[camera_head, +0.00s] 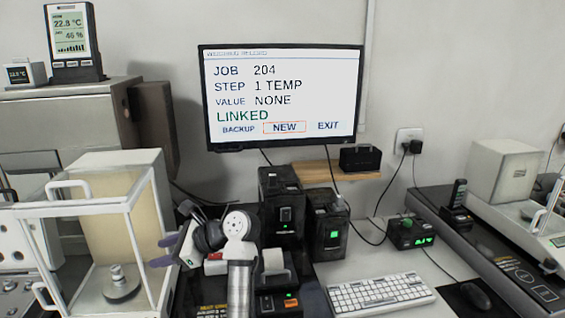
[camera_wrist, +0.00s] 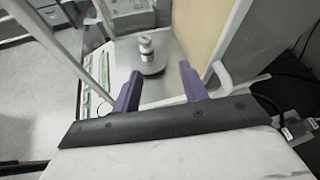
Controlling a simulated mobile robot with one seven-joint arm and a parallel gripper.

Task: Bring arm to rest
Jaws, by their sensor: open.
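My arm (camera_head: 239,265) rises at the bottom middle of the head view. My gripper shows there at its left, with purple fingers (camera_head: 168,250) pointing left toward the glass-sided weighing box (camera_head: 125,207). In the wrist view my gripper (camera_wrist: 158,82) has its two purple fingers wide apart with nothing between them. Beyond the fingertips a metal weight (camera_wrist: 147,52) stands upright on a round pan inside the weighing box; it also shows in the head view (camera_head: 120,284). Whether the fingers touch the box's frame I cannot tell.
A screen (camera_head: 282,98) on the wall reads JOB 204, STEP 1 TEMP, VALUE NONE, LINKED. Black devices (camera_head: 282,207) stand close behind my arm. A keyboard (camera_head: 380,293) and mouse (camera_head: 475,296) lie at right. A second balance (camera_head: 505,170) stands far right. Cables (camera_head: 365,232) run between.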

